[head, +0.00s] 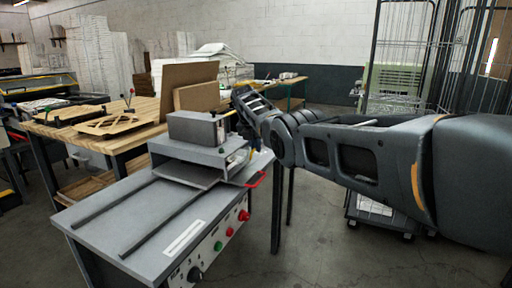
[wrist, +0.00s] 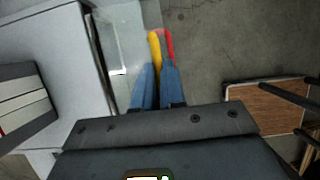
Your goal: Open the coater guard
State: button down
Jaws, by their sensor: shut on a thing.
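The coater (head: 195,140) is a grey machine on a grey bench. Its guard (wrist: 122,45) shows in the wrist view as a clear panel along the machine's side. A red handle (wrist: 169,44) stands at the guard's right edge, and its red bar (head: 257,180) also shows low at the machine's right side in the head view. My gripper (wrist: 157,82) has blue fingers close together, shut on the handle. A yellow piece lies beside the red at the fingertips.
The grey bench (head: 130,215) carries two dark rails and a front panel with red and green buttons (head: 230,232). A wooden table (head: 85,135) with boards and cardboard is behind it on the left. A wire cage cart (head: 400,80) stands at right. Concrete floor is open beside the bench.

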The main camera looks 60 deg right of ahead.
jog(key=shift+r, duration=0.1)
jog(key=c, duration=1.2)
grip_release()
jog(key=shift+v, duration=3.85)
